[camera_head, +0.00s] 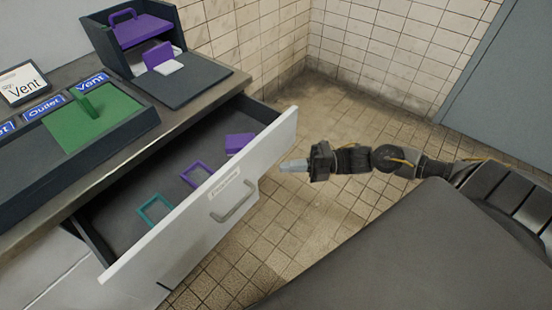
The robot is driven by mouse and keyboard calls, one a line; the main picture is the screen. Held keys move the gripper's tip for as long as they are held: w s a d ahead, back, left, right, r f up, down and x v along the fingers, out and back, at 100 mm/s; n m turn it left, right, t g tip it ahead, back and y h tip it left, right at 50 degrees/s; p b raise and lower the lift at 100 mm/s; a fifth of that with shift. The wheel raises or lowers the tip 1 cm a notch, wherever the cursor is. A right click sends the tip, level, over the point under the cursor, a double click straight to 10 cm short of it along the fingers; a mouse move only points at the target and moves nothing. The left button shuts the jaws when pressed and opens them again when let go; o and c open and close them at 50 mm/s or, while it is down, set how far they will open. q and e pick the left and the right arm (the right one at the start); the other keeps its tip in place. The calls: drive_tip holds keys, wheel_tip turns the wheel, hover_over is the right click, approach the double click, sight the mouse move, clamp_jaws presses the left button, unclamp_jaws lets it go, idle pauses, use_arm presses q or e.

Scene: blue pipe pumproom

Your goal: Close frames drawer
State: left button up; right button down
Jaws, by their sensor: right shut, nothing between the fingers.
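The frames drawer (215,197) is pulled well out of the counter, with a white front, a small label and a grey bar handle (234,201). Inside lie a teal frame (155,209), a purple frame (196,174) and a purple block (239,143). My right gripper (284,166) is shut and empty. It is in front of the drawer, to the right of the handle, and appears apart from the drawer front. My left gripper is out of view.
The counter (190,97) holds a green panel (93,117) in a dark tray, Vent and Outlet labels, and a dark box (132,35) with purple pieces. Tiled floor (345,125) lies clear beyond my arm. A grey door (505,90) is at the right.

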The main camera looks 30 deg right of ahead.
sight(261, 161)
drive_tip(key=w, duration=0.1)
drive_tip(key=w+a, duration=0.1)
drive_tip(key=w, duration=0.1)
drive_tip(key=shift+w+a, duration=0.1)
drive_tip(key=shift+a, duration=0.15)
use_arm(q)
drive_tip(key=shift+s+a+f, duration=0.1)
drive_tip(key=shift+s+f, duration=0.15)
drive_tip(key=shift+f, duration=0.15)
use_arm(e)
drive_tip(key=shift+w+a, duration=0.15)
drive_tip(key=shift+w, duration=0.3)
drive_tip(key=shift+w, duration=0.1)
